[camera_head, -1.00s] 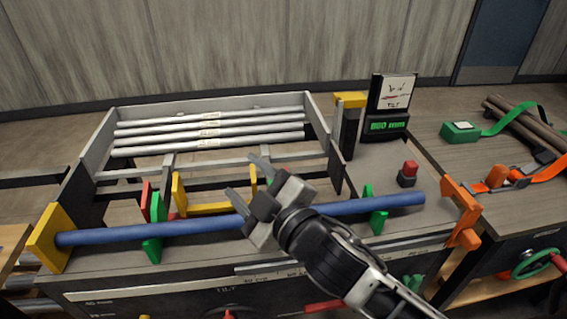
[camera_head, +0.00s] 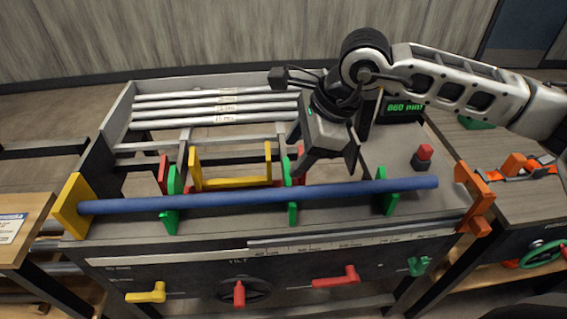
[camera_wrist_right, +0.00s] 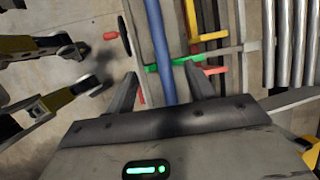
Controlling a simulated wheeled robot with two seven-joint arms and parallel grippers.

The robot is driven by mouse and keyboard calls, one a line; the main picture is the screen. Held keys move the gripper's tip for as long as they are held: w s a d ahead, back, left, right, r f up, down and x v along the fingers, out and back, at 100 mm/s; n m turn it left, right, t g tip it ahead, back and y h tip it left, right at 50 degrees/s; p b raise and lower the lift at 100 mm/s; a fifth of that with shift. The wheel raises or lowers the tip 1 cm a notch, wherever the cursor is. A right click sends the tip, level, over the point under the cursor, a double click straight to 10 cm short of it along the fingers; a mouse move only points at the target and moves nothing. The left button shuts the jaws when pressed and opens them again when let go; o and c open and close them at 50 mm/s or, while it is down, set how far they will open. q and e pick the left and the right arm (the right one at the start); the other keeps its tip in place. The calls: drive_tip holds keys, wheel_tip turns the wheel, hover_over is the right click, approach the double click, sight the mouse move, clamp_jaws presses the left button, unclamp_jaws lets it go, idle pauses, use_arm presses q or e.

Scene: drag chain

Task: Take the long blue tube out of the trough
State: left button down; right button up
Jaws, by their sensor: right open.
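The long blue tube (camera_head: 260,197) lies across the front of the machine, resting in green supports (camera_head: 292,205) between a yellow end plate (camera_head: 73,206) at the left and an orange bracket (camera_head: 475,198) at the right. My right gripper (camera_head: 325,172) points down just above and behind the tube, right of its middle, with its jaws apart and empty. In the right wrist view the tube (camera_wrist_right: 160,45) runs between the two spread fingertips (camera_wrist_right: 163,82). The gripper does not visibly touch the tube. My left gripper is not in view.
Several grey tubes (camera_head: 215,107) lie in the rack behind. A yellow frame (camera_head: 232,182) and red pieces stand close behind the blue tube. A red button (camera_head: 424,152) sits at the right. Coloured handles (camera_head: 239,294) line the front panel.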

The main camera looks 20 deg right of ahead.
sight(273, 191)
drive_tip(key=p+x, duration=0.1)
drive_tip(key=x, duration=1.4)
drive_tip(key=shift+a+f+p, duration=0.1)
drive_tip(key=shift+f+p, duration=0.1)
drive_tip(key=shift+p, duration=0.2)
clamp_jaws()
drive_tip(key=shift+w+r, duration=0.1)
drive_tip(key=shift+r, duration=0.05)
drive_tip(key=shift+d, duration=0.2)
drive_tip(key=shift+s+d, duration=0.25)
drive_tip(key=shift+d, duration=0.4)
